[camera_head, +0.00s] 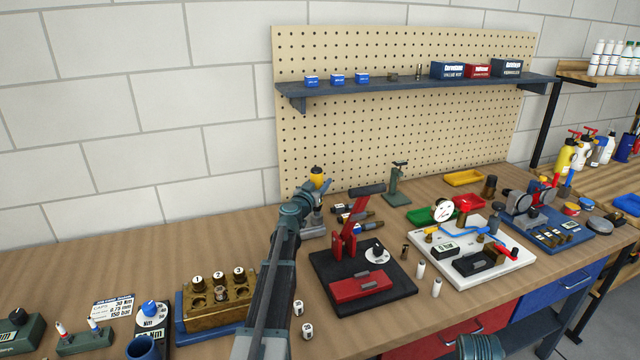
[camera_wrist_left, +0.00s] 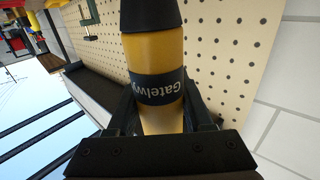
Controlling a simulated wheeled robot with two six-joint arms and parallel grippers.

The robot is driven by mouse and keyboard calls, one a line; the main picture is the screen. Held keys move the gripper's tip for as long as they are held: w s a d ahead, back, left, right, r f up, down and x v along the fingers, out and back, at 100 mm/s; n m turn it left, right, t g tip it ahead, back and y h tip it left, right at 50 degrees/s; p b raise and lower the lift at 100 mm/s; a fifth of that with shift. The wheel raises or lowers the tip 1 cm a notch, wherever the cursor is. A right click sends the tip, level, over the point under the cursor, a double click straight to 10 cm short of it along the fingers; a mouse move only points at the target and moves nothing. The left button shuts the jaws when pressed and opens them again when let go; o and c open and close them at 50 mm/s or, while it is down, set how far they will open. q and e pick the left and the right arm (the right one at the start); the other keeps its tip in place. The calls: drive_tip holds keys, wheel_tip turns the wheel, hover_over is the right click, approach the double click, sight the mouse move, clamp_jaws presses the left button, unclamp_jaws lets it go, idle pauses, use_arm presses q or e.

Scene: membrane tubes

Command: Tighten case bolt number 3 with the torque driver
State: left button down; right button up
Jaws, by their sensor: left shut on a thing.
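My left gripper (camera_head: 318,187) is shut on a yellow cylindrical handle with a black top (camera_head: 316,171), near the back of the bench. In the left wrist view the yellow handle (camera_wrist_left: 155,50) has a dark band with white lettering and sits between the fingers. Its lower end is hidden, so I cannot tell whether it is the torque driver. The brass case (camera_head: 213,316) stands on a blue base left of my left arm.
A Nm dial with a blue knob (camera_head: 150,309) and a printed card (camera_head: 113,308) are left of the case. Two small white cylinders (camera_head: 306,331) lie right of my arm. A black board with a red press (camera_head: 347,240) and a white tray (camera_head: 523,276) stand further right.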

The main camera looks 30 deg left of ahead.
wheel_tip(320, 180, up, 6)
drive_tip(key=p, duration=0.6)
idle(0.4)
